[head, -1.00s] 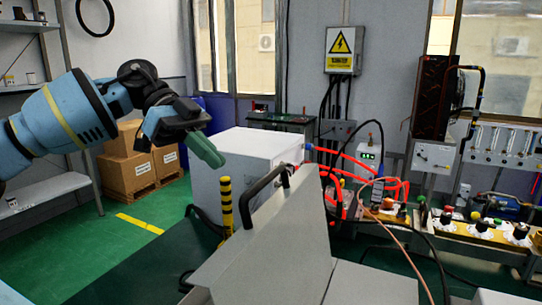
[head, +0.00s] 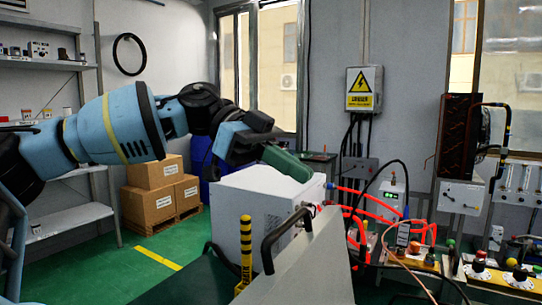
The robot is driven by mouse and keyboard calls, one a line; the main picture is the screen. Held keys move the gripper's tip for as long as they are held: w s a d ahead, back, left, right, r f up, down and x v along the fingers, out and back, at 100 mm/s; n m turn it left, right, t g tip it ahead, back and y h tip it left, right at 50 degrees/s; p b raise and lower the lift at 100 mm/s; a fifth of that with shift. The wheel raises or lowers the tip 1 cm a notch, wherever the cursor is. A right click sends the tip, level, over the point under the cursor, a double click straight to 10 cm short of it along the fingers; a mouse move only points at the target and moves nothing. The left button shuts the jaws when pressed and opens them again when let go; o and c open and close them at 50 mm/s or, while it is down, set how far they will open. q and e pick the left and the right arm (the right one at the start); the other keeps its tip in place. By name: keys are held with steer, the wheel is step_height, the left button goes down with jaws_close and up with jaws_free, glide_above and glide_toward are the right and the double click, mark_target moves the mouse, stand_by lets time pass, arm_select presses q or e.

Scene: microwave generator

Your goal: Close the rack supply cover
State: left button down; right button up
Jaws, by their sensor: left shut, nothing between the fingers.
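A grey slanted panel (head: 318,262) with a black handle (head: 283,236) rises in the lower middle of the head view. It looks like the rack supply cover, standing raised, but its hinge and lower part are out of the frame. My left gripper (head: 292,166) has green fingers that are shut and empty. It is in the air above the panel in the picture, overlapping the top of a white cabinet (head: 250,205), and appears apart from the handle. My right gripper is not in view.
A yellow-and-black post (head: 246,247) stands left of the panel. Red hoses (head: 375,207) and small devices fill a bench at the right. Cardboard boxes (head: 150,207) sit on a pallet at the left. A warning-sign box (head: 363,88) hangs on the wall.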

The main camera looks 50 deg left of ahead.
arm_select(q)
steer(key=x, duration=0.3)
steer(key=shift+d+f, duration=0.2)
steer(key=shift+s+a+f, duration=0.3)
steer(key=shift+a+f, duration=0.55)
steer(key=shift+a, duration=0.2)
steer(key=shift+a+f+p, duration=0.3)
steer(key=shift+f, duration=0.15)
steer(key=shift+s+a, duration=0.1)
steer(key=shift+a, duration=0.05)
